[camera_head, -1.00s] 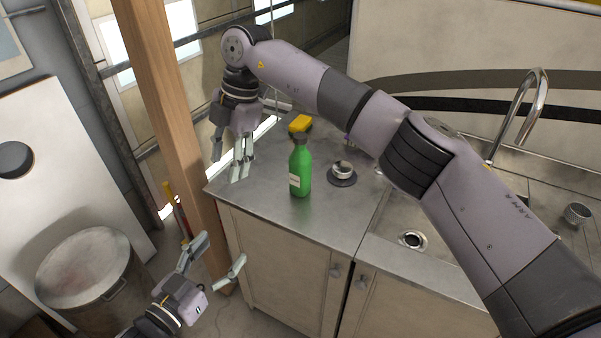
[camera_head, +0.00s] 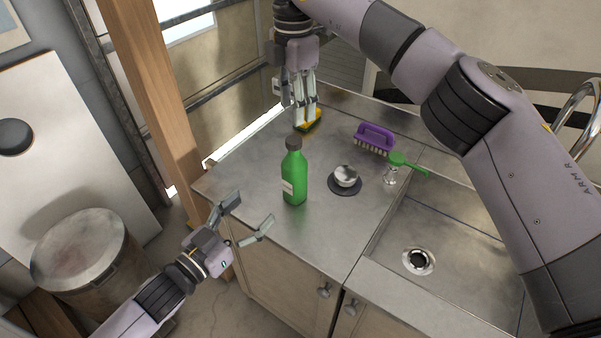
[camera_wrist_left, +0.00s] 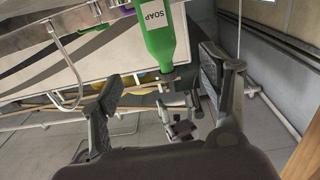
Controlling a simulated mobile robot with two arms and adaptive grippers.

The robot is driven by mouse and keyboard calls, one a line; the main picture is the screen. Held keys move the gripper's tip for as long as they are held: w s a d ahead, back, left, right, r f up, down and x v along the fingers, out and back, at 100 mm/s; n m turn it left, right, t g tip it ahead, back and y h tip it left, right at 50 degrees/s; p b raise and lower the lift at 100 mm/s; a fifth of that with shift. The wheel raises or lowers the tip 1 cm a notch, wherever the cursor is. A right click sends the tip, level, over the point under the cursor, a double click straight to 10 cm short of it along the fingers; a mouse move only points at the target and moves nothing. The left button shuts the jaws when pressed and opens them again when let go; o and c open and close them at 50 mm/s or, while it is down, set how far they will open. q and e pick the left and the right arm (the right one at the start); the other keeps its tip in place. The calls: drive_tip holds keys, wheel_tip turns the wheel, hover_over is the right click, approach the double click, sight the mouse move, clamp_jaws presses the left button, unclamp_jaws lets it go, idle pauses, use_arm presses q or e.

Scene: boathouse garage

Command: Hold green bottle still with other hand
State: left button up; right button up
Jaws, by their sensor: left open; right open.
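The green bottle (camera_head: 294,180) with a dark cap and a white label stands upright on the metal counter (camera_head: 258,172). In the left wrist view the bottle (camera_wrist_left: 157,40) shows its SOAP label, ahead of and between the fingers. My left gripper (camera_head: 248,214) is open and empty, in front of the counter edge, to the left of and nearer than the bottle, not touching it. My right gripper (camera_head: 305,122) is open behind the bottle, with its fingertips at the yellow sponge (camera_head: 312,127). Whether they touch the sponge is unclear.
A purple brush (camera_head: 374,138), a green-handled brush (camera_head: 408,162) and a round metal piece on a dark base (camera_head: 345,180) stand right of the bottle. The sink (camera_head: 450,235) lies further right. A wooden post (camera_head: 160,110) and a metal bin (camera_head: 82,252) are at left.

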sight(287, 175)
use_arm(q)
drive_tip(key=x, duration=1.6)
drive_tip(key=shift+s, duration=0.1)
drive_tip(key=shift+r, duration=0.1)
drive_tip(key=shift+c, duration=0.4)
clamp_jaws()
